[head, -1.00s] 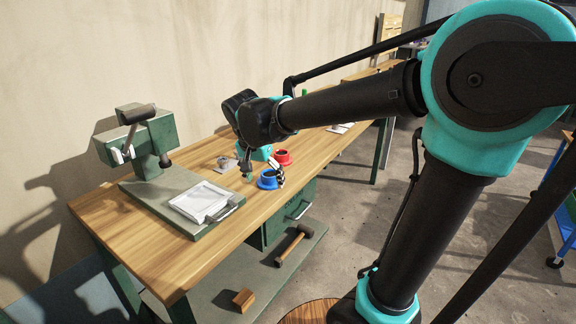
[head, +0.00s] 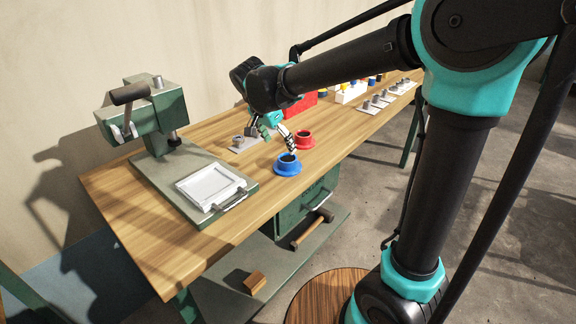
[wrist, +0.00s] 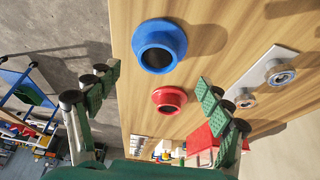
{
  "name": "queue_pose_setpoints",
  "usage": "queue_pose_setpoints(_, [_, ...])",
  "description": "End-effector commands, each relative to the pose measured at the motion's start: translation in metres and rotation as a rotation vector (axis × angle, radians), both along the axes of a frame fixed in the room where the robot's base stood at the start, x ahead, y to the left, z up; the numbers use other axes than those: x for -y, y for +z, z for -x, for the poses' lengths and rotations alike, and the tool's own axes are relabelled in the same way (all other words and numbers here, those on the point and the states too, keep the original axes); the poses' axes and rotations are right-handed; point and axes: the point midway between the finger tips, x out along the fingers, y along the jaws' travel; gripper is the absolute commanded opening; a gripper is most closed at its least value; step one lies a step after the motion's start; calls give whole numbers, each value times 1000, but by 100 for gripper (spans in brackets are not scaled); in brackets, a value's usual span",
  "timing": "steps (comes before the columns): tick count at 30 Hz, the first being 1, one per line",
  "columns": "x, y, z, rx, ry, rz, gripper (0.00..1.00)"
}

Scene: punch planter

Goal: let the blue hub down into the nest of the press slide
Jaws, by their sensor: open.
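The blue hub (head: 287,168) stands upright on the wooden bench, flange down, right of the press slide; it also shows in the wrist view (wrist: 160,46). My gripper (head: 278,138) is open and empty, above and slightly behind the blue hub in the head view. In the wrist view the open fingers (wrist: 158,88) are spread wide, with the hub beyond them near the top of the picture. The press slide (head: 211,187) is a pale framed plate with a handle, on the press's green base. Its nest cannot be made out clearly.
A red hub (head: 303,140) stands close behind the blue one. A grey plate (head: 244,143) with metal parts lies to the left. The green press (head: 143,112) stands at the left. A red bin (head: 301,104) and a white rack (head: 350,93) are farther back. The bench front-left is bare.

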Motion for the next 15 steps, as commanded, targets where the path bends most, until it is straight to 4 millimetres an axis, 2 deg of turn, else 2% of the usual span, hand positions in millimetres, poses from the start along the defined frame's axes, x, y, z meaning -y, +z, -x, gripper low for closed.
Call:
queue_pose_setpoints(4, [6, -22, -7, -1, 0, 1, 80])
queue_pose_setpoints(15, [17, -50, -18, 0, -1, 0, 80])
